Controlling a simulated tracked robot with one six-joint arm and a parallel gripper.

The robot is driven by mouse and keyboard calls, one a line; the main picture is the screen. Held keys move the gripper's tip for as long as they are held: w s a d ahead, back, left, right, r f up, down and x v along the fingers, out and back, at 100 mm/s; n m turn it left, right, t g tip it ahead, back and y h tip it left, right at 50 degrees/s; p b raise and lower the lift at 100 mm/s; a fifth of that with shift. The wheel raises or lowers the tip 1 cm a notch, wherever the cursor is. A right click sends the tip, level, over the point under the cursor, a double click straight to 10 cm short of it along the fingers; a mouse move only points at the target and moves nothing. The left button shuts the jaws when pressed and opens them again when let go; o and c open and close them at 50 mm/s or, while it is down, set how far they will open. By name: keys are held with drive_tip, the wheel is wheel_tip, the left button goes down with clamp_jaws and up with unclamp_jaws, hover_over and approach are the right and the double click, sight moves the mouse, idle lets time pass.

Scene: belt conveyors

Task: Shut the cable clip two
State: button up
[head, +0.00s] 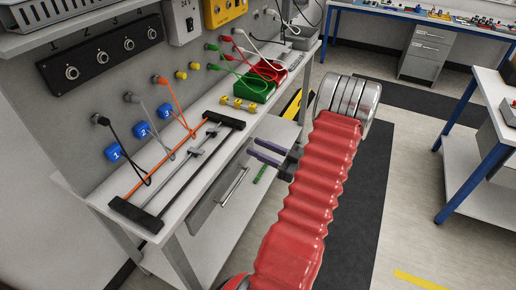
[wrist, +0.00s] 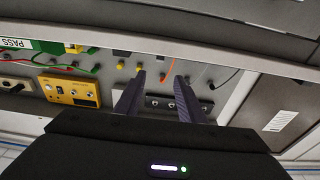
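Three blue numbered clips sit in a row at the back of the bench in the head view. Clip two (head: 142,129), marked "2", is between clip one (head: 115,152) and clip three (head: 165,111). A grey cable (head: 153,113) hangs from a plug just above it; I cannot tell whether clip two is open or shut. My gripper (head: 256,149) is in front of the bench's front edge, to the right of and well apart from the clips. In the wrist view its two purple fingers (wrist: 160,78) are spread with nothing between them. The clips cannot be made out there.
A black-ended rail frame (head: 135,215) lies along the bench front, with orange and black cables reaching over it. Green (head: 250,90) and red (head: 270,71) bins and yellow pieces (head: 238,104) stand farther right. The floor (head: 415,215) right of my arm is open.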

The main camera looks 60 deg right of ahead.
drive_tip(key=shift+w, duration=0.1)
drive_tip(key=w+a+r+n+g+y, duration=0.7)
drive_tip(key=w+a+r+n+g, duration=0.3)
drive_tip(key=w+r, duration=0.35)
drive_tip(key=s+d+r+m+g+h, duration=0.3)
drive_tip(key=d+r+m+g+h, duration=0.1)
drive_tip(key=d+m+h, duration=0.4)
drive_tip(key=shift+s+d+r+m+g, duration=0.2)
drive_tip(key=shift+s+d+m+g, duration=0.3)
drive_tip(key=shift+m, duration=0.5)
drive_tip(key=shift+w, duration=0.15)
